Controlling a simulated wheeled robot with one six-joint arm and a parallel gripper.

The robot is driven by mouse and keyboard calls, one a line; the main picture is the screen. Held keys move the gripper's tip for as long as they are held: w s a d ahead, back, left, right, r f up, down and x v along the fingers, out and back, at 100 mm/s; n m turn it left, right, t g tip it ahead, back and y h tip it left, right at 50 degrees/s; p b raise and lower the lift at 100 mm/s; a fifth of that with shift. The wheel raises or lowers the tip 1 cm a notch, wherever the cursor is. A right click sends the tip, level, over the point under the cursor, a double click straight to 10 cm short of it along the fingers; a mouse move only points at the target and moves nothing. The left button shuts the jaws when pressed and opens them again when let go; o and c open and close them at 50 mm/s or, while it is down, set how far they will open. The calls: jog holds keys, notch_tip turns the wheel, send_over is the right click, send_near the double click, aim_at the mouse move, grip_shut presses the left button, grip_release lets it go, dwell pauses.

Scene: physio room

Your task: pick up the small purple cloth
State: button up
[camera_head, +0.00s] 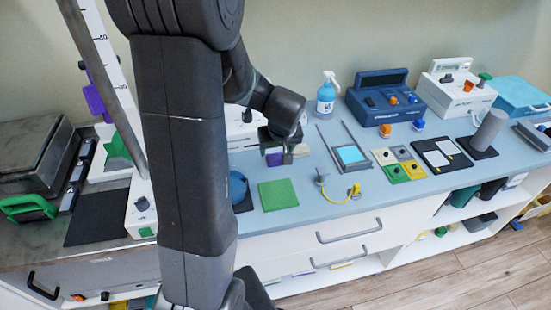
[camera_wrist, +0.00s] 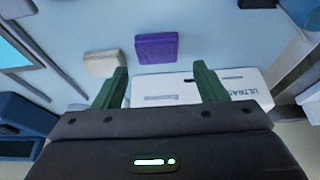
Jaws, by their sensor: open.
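The small purple cloth (camera_wrist: 157,48) is a folded square lying on the light blue counter in the wrist view. It shows between and beyond the fingertips of my gripper (camera_wrist: 161,75). The two green fingers are apart with nothing between them. In the head view the cloth (camera_head: 274,159) is partly hidden under my gripper (camera_head: 283,152), which hangs low over the counter. I cannot tell the exact height gap.
A beige block or cloth (camera_wrist: 103,63) lies just left of the purple cloth. A white ultrasound device (camera_wrist: 190,86) is close by. A green cloth (camera_head: 278,194), spray bottle (camera_head: 326,95) and framed cyan pad (camera_head: 350,154) are also on the counter (camera_head: 310,205).

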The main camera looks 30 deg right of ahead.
aim_at(277, 159)
jog(key=shift+s+p+x, duration=0.1)
jog(key=shift+p+x, duration=0.2)
jog(key=shift+x, duration=1.15)
jog(key=shift+s+p+x, duration=0.15)
jog(key=shift+p+x, duration=0.1)
jog(key=shift+x, duration=1.2)
jog(key=c, duration=0.7)
